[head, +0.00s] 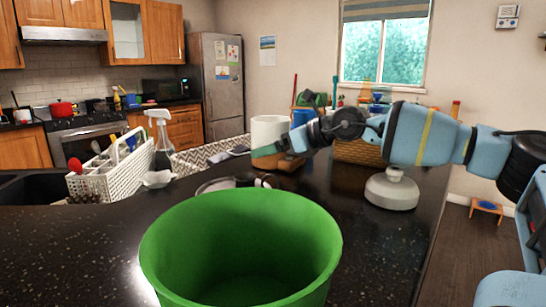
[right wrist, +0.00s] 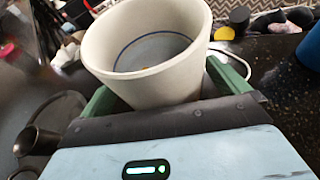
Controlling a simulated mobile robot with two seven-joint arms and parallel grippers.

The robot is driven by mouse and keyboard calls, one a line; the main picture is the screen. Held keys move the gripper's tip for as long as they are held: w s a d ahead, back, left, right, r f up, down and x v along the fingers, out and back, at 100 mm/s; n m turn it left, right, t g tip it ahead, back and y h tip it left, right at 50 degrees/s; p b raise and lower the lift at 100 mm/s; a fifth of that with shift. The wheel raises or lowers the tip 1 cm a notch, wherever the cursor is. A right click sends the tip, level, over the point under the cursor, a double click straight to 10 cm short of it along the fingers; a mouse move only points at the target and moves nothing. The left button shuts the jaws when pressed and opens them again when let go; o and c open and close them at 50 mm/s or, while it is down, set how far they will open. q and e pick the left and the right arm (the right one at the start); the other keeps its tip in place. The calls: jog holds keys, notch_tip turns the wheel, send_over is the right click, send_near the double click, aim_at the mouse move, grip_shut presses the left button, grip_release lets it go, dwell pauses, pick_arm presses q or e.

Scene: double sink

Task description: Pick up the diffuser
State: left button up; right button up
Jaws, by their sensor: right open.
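A white, open-topped, round vessel (head: 270,131) stands on the dark counter in the head view. It is large in the right wrist view (right wrist: 145,50), where a blue ring shows inside it. I take this vessel as the diffuser, but cannot be sure. My right gripper (head: 288,145) is at its right side in the head view. In the right wrist view its open green fingers (right wrist: 165,92) lie to either side of the vessel's lower part; I cannot tell whether they touch it. My left gripper is out of view.
A green bucket (head: 240,240) stands at the front. A white dome-shaped object (head: 392,192) stands under my right arm. A white dish rack (head: 110,178) and a spray bottle (head: 162,140) are at left, a wicker basket (head: 358,152) behind. The front-left counter is clear.

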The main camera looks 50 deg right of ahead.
jog(key=c, duration=1.1)
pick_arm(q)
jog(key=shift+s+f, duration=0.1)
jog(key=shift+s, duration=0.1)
pick_arm(e)
jog(key=shift+r, duration=0.1)
jog(key=shift+c, duration=0.2)
